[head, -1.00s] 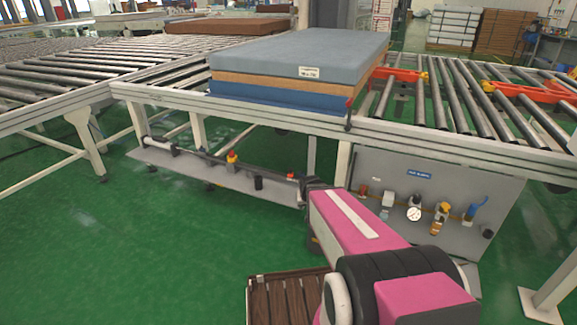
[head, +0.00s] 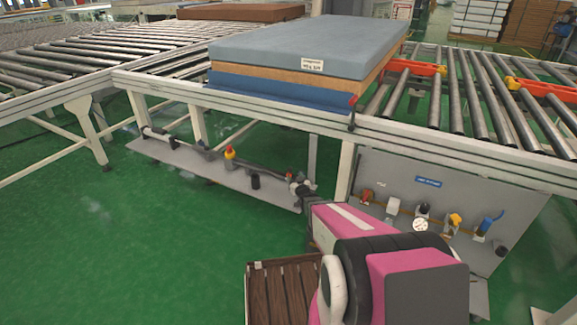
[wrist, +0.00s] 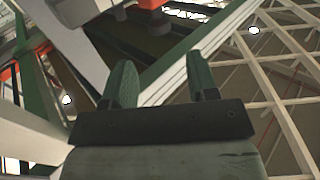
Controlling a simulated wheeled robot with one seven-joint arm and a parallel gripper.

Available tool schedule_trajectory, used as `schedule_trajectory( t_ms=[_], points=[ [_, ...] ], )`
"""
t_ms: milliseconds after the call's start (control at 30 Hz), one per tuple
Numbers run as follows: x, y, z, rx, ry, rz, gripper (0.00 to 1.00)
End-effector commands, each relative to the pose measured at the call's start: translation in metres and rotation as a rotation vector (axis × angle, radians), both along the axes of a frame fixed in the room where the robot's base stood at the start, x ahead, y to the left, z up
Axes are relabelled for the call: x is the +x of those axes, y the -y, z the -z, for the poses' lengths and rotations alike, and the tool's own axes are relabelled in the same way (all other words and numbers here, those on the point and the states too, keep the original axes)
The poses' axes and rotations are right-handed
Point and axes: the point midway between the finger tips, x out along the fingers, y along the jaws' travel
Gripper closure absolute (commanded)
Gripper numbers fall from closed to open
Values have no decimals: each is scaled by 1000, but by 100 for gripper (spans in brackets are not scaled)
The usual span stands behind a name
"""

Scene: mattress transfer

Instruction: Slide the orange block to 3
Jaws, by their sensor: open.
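An orange block (head: 409,66) lies across the conveyor rollers just right of the mattress stack. A second orange piece (head: 543,88) lies on the rollers farther right. I cannot tell which one the task means, and no mark 3 is readable. My gripper (wrist: 160,62) is open in the wrist view, with two green fingers apart and nothing between them. In the head view my arm reaches low in front of the conveyor, and its end is near the lower shelf, below the rollers. The fingers are not clear there. No orange block can be made out between the fingers.
A grey, tan and blue mattress stack (head: 300,55) rests on the conveyor. Its pale side rail (head: 450,140) runs along the front. A panel with valves and a gauge (head: 440,205) stands below. A shelf (head: 215,168) is left of it. Green floor is clear at left.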

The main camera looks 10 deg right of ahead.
Motion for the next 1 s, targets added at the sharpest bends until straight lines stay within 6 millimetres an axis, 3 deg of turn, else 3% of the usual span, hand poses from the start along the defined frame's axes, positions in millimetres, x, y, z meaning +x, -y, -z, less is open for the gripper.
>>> schedule_trajectory(
  t_ms=[267, 700, 1000],
  points=[
    [24, -4, 0, -1, 2, -1, 46],
    [96, -15, 1, -1, 0, 0, 46],
    [106, -17, -1, -1, -1, 0, 46]
  ],
)
